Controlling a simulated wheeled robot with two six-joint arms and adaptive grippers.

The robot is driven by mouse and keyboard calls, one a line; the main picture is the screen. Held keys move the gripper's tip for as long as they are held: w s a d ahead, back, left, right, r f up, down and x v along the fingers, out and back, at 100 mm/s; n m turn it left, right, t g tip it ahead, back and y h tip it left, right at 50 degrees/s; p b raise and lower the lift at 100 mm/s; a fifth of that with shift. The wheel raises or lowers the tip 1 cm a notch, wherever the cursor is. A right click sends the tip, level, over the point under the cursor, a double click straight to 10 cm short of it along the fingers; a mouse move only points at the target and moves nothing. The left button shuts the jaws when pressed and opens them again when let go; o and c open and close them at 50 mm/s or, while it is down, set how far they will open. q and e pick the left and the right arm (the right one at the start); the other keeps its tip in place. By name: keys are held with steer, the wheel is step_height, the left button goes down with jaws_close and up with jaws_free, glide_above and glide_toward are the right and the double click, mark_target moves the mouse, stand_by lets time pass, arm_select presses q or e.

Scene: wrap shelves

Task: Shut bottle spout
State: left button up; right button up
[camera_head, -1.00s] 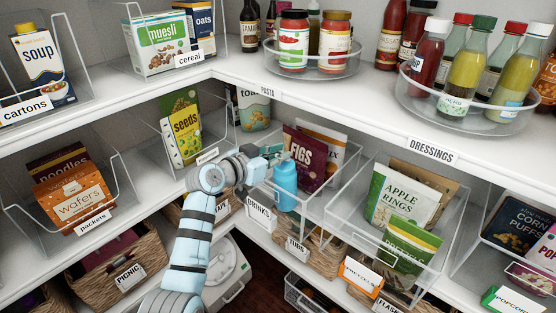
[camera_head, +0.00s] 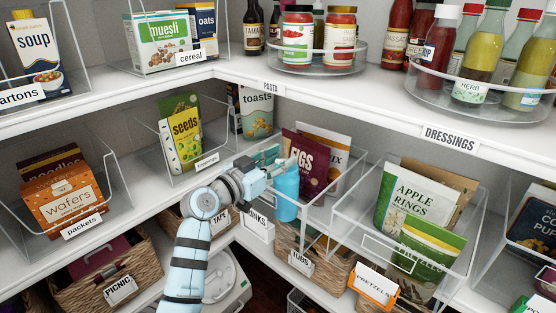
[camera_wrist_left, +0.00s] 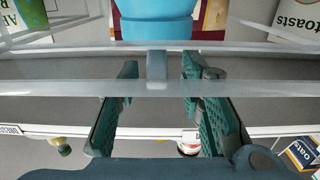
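A light blue bottle (camera_head: 286,195) stands upright by the figs pouch, at a clear bin on the middle shelf. My left gripper (camera_head: 277,165) is at the bottle's top, coming from the left; the bottle top is partly hidden there. In the left wrist view the blue bottle (camera_wrist_left: 155,22) is at the top edge, and a small grey-blue piece, seemingly its spout (camera_wrist_left: 157,66), points down from it. The two dark green fingers of my left gripper (camera_wrist_left: 156,75) are apart, one on each side of that piece, with gaps. My right gripper is not in view.
Clear bin edges cross the left wrist view. The figs pouch (camera_head: 306,165) stands close behind the bottle, with the apple rings bin (camera_head: 366,218) to its right. The upper shelf edge (camera_head: 330,107) runs above my arm. The seeds bin (camera_head: 152,160) is left.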

arm_select(q)
steer(key=v, duration=1.2)
